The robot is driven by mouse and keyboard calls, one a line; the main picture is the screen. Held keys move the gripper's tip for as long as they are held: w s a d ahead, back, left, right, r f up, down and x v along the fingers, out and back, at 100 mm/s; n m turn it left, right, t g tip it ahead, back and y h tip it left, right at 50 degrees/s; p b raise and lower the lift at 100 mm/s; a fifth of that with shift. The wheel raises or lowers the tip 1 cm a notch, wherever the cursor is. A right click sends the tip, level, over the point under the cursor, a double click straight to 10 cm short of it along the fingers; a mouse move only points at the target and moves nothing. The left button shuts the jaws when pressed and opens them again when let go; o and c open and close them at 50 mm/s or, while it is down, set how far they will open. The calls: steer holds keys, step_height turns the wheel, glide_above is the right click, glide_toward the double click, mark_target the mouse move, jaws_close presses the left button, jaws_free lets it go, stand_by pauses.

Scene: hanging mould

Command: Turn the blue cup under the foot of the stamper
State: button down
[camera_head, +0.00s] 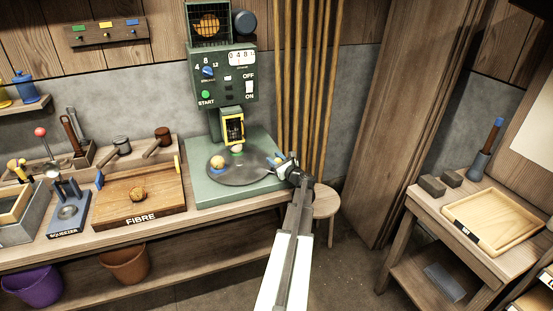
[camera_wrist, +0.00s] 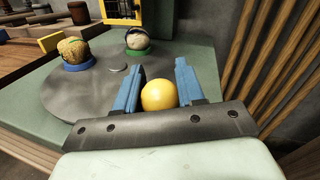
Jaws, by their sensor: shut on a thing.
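The blue cup (camera_head: 218,171) sits at the left of the round dark turntable (camera_head: 240,174), with a rough brownish ball in it. It also shows at the left in the wrist view (camera_wrist: 77,67). The green stamper (camera_head: 224,85) stands behind the turntable; its foot is hard to make out below the yellow frame (camera_head: 233,130). A green cup (camera_wrist: 137,51) with a pale ball is nearest below that frame. My gripper (camera_head: 277,161) is at the turntable's right edge, its blue fingers shut on a smooth yellow ball-shaped knob (camera_wrist: 158,96). The knob's base is hidden.
A small pale disc (camera_wrist: 118,68) lies on the turntable between the cups and my fingers. Left of the stamper is the FIBRE board (camera_head: 140,195) with a brown ball. Upright wooden poles (camera_head: 310,90) stand close on the right, above a stool (camera_head: 327,203).

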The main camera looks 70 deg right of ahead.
steer(key=a+m+g+h, duration=0.1)
steer(key=a, duration=0.1)
steer(key=a+m+g+h, duration=0.1)
steer(key=a+h, duration=0.1)
steer(key=shift+w+a+r, duration=0.1)
steer(key=shift+w, duration=0.05)
steer(key=shift+w+a+m+g+h, duration=0.3)
steer(key=shift+a+m+g+h, duration=0.35)
steer(key=shift+a+m+g, duration=0.15)
steer(key=shift+w+a+m+g+h, duration=0.25)
steer(key=shift+a+m+g+h, duration=0.4)
steer(key=shift+a, duration=0.25)
steer(key=shift+w, duration=0.1)
steer(key=c, duration=0.7)
jaws_free()
steer(key=shift+a, duration=0.1)
steer(key=v, duration=1.2)
steer(key=shift+c, duration=0.2)
